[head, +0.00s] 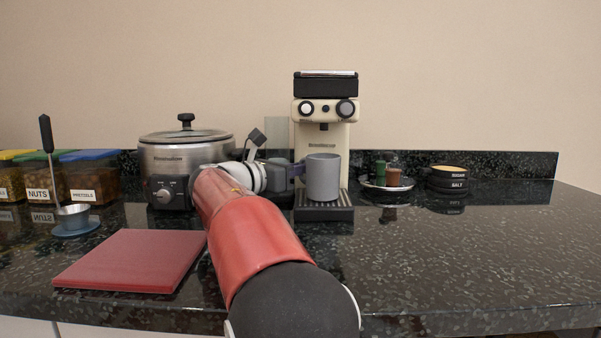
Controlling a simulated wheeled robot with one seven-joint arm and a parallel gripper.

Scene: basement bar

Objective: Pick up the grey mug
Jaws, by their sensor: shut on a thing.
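The grey mug (323,178) is upright in front of the cream coffee machine, at or just above its black drip tray (323,209). I cannot tell whether it touches the tray. Its handle side faces left, toward my gripper (296,172). My gripper is shut on the mug at that side. The gripper is small in the head view, and my arm hides part of it, so the fingertips are hard to make out.
The coffee machine (325,110) stands right behind the mug. A slow cooker (186,158) is left of my arm. A red board (130,261) lies at front left. A saucer (387,186) with small items and stacked salt and sugar bowls (447,180) are right. The front right counter is clear.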

